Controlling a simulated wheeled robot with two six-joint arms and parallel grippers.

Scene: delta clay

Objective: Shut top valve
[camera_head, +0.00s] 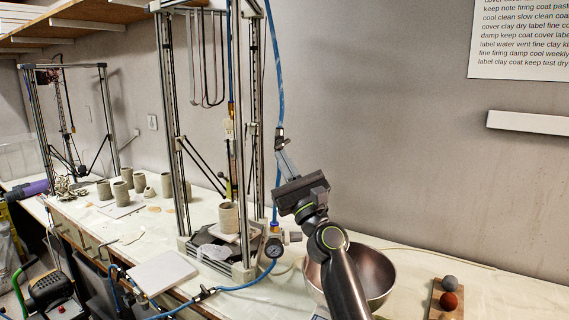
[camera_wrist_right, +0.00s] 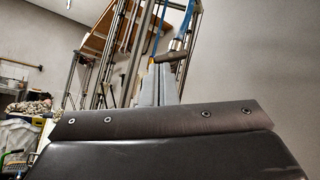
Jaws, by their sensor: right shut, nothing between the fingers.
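The top valve (camera_head: 279,141) is a small dark fitting on the blue hose that hangs down beside the tall frame. In the right wrist view the valve (camera_wrist_right: 172,56) shows with a grey-brown handle just beyond my fingertips. My right gripper (camera_head: 282,154) points up at it from just below, with its fingers together and nothing between them. In the right wrist view the fingers (camera_wrist_right: 157,70) look very close to the handle; I cannot tell whether they touch it. My left gripper is out of view.
The tall metal printer frame (camera_head: 248,130) stands just left of my gripper. A pressure gauge (camera_head: 274,248) and a lower hose valve (camera_head: 205,293) are below. A metal bowl (camera_head: 375,275) sits behind my right arm. Open wall space lies to the right.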

